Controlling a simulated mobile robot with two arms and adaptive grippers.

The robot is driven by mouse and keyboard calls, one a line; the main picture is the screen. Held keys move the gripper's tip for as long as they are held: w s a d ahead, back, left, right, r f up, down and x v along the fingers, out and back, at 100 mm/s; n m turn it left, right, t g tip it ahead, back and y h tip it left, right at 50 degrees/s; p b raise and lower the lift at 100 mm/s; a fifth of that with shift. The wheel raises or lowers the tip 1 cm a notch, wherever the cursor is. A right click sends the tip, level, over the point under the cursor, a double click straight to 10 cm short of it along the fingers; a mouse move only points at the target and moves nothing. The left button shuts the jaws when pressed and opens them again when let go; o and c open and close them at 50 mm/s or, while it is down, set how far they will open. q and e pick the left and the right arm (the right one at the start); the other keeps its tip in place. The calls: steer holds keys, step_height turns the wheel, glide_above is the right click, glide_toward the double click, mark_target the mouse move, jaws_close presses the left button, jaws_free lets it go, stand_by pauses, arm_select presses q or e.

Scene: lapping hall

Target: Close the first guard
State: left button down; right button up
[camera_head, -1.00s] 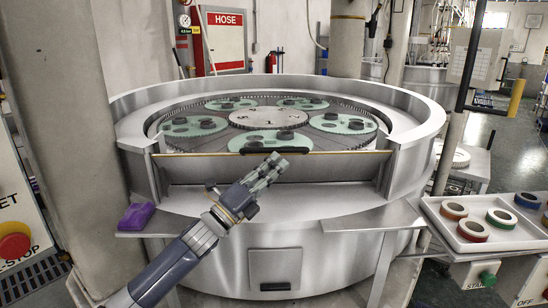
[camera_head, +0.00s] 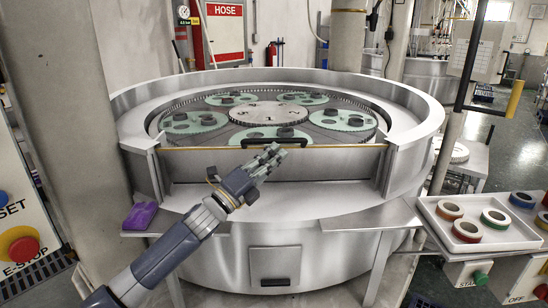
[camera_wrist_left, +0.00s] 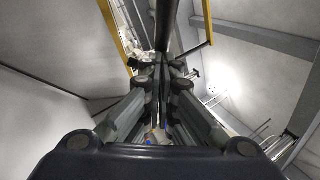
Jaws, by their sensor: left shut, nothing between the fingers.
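The first guard (camera_head: 330,163) is a grey metal panel with a yellow top edge, in the front gap of the round lapping machine (camera_head: 225,255). It looks upright or nearly so, its ends close to the gap's sides. Its black bar handle (camera_head: 290,134) is on the top edge. My left gripper (camera_head: 271,157) is in front of the panel, just below the handle, shut and empty. In the left wrist view the shut fingers (camera_wrist_left: 163,68) point at the dark bar (camera_wrist_left: 166,22), between yellow edge strips. I cannot tell whether they touch. My right gripper is not in view.
Gear-rimmed green carriers (camera_head: 195,122) with dark parts lie on the machine's plate. A purple cloth (camera_head: 140,216) lies on the left ledge. A white tray (camera_head: 435,222) with coloured rings stands at the right. A control box with a red E-stop (camera_head: 22,246) is at far left.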

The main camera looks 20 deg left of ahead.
mark_target(272, 140)
arm_select(q)
steer(key=w+r+n+p, duration=0.1)
steer(key=w+a+r+n+y+p, duration=0.1)
steer(key=r+p, duration=0.1)
steer(key=shift+w+a+r+g, duration=0.1)
steer(key=shift+w+a+g, duration=0.05)
steer(key=shift+w+g, duration=0.25)
steer(key=w, duration=0.1)
steer(key=w+a+r, duration=0.1)
steer(key=w, duration=0.2)
steer(key=shift+w+a+r, duration=0.2)
steer(key=shift+a, duration=0.1)
steer(key=shift+r, duration=0.15)
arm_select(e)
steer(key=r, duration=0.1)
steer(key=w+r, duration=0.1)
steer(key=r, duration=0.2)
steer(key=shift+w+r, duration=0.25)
